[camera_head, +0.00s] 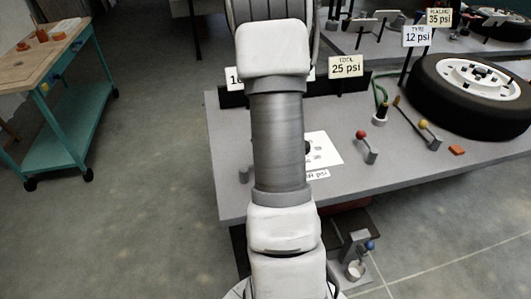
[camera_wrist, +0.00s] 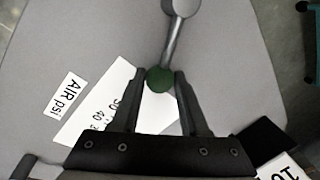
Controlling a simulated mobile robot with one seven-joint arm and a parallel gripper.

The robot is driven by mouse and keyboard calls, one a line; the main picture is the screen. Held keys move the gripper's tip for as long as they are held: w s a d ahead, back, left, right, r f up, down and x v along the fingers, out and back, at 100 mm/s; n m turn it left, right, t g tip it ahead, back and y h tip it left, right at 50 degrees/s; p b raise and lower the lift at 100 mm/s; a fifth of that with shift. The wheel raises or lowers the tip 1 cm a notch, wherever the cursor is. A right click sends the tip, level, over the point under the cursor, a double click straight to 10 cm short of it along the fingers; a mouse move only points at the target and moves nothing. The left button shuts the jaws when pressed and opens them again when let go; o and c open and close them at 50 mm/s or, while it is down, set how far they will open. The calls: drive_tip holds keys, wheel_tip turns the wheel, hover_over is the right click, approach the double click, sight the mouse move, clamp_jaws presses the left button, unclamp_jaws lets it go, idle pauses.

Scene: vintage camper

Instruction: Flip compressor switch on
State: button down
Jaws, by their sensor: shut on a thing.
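In the wrist view, a lever with a dark green ball knob (camera_wrist: 159,80) on a metal stem (camera_wrist: 172,42) rises from a rounded grey base at the top edge. It is not labelled, so I cannot tell from it which switch it is. My gripper (camera_wrist: 160,73) has its two black fingers on either side of the green knob and is shut on it. In the head view my own arm covers the middle of the grey table (camera_head: 235,200), hiding the gripper and the knob. A small grey piece (camera_head: 243,174) shows just left of the arm.
A red-knob lever (camera_head: 361,136) and a yellow-knob lever (camera_head: 424,125) stand right of my arm, near a wheel (camera_head: 470,95) and an orange block (camera_head: 457,150). Pressure signs (camera_head: 346,67) line the back. A blue-knob lever (camera_head: 370,246) is below the table.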

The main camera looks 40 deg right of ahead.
drive_tip(key=shift+c, duration=2.2)
unclamp_jaws()
drive_tip(key=shift+r, duration=0.15)
drive_tip(key=s+r+p, duration=0.1)
drive_tip(key=r, duration=0.7)
drive_tip(key=s+r+p, duration=0.2)
drive_tip(key=r, duration=0.7)
drive_tip(key=shift+s+d, duration=0.25)
drive_tip(key=shift+f, duration=0.1)
